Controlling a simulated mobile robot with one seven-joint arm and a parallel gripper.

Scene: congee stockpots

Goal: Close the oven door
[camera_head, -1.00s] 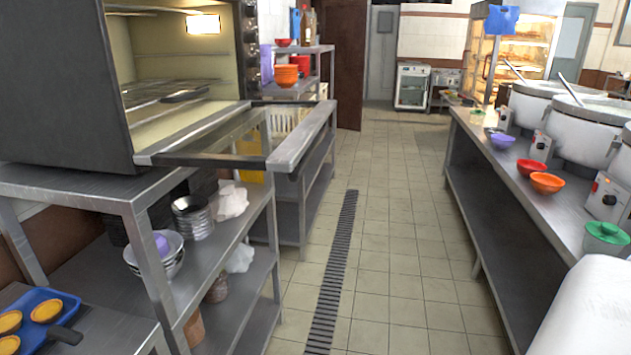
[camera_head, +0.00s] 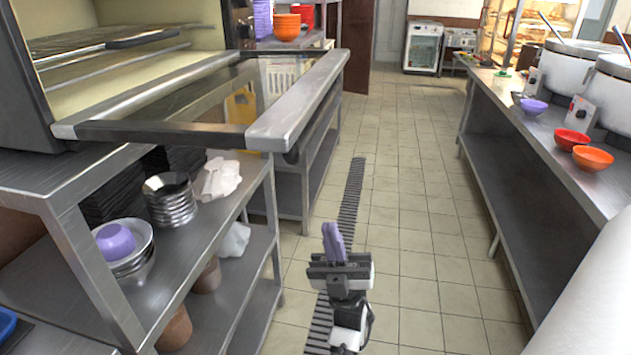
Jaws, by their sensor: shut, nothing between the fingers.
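The oven (camera_head: 28,105) stands on a steel rack at the left, its lit interior with wire racks showing. Its door (camera_head: 200,105) is open, folded down and roughly level, with a glass panel and a thick steel front edge (camera_head: 300,95) that juts into the aisle. My gripper (camera_head: 333,240) is at the lower middle, below and a little right of the door's near corner, apart from it over the aisle floor. Its purple fingers are together, pointing up in the picture, with nothing between them.
The steel rack (camera_head: 65,185) under the oven holds metal bowls (camera_head: 170,200), a purple bowl and cloths. A counter (camera_head: 560,170) with white stockpots, orange bowls and a purple bowl lines the right. The tiled aisle (camera_head: 415,230) between is clear, with a floor drain grate.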

